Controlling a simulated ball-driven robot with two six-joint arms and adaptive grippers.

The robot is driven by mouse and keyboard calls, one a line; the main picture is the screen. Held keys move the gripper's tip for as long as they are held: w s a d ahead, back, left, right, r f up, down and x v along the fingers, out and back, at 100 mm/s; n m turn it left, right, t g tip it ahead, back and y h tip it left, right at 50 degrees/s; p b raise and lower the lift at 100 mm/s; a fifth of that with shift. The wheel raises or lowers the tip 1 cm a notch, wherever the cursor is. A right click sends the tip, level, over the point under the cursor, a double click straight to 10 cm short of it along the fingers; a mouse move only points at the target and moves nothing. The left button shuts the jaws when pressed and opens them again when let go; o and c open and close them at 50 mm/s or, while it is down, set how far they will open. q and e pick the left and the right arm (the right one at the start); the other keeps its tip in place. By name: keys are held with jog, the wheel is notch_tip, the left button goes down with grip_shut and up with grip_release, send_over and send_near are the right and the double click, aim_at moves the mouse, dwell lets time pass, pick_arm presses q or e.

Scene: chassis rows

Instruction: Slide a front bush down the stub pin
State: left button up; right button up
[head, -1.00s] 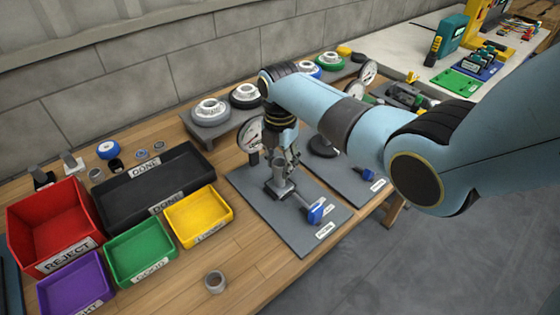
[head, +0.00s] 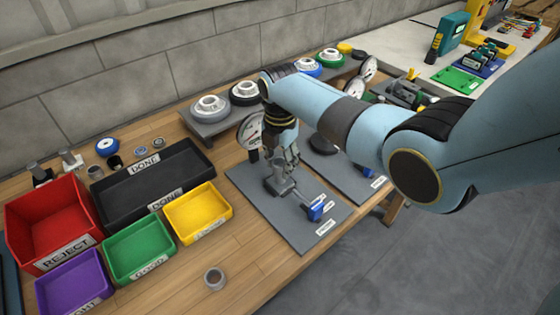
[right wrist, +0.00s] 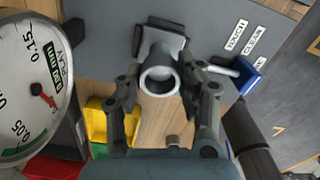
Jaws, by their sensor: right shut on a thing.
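My right gripper (head: 288,164) is low over the grey fixture plate (head: 262,209). In the right wrist view, my right gripper (right wrist: 164,82) has its fingers on both sides of a grey hollow bush (right wrist: 158,82) and is shut on it. A grey block (right wrist: 162,38) stands directly behind the bush. The stub pin cannot be made out; the bush and fingers cover that spot. I cannot tell how far the bush is on it. A lever with a blue end (head: 316,209) lies on the plate; the blue end also shows in the wrist view (right wrist: 251,79). My left gripper is not in view.
A loose grey ring (head: 214,279) sits on the front of the wooden bench. Red (head: 48,222), purple (head: 72,284), green (head: 138,251), yellow (head: 198,213) and black (head: 150,185) trays stand at left. A dial gauge (head: 250,131) is close beside the gripper.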

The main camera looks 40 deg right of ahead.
jog(key=shift+f, duration=0.15)
jog(key=shift+f+b, duration=0.5)
jog(key=shift+f, duration=0.15)
jog(key=o, duration=1.3)
notch_tip(320, 180, up, 12)
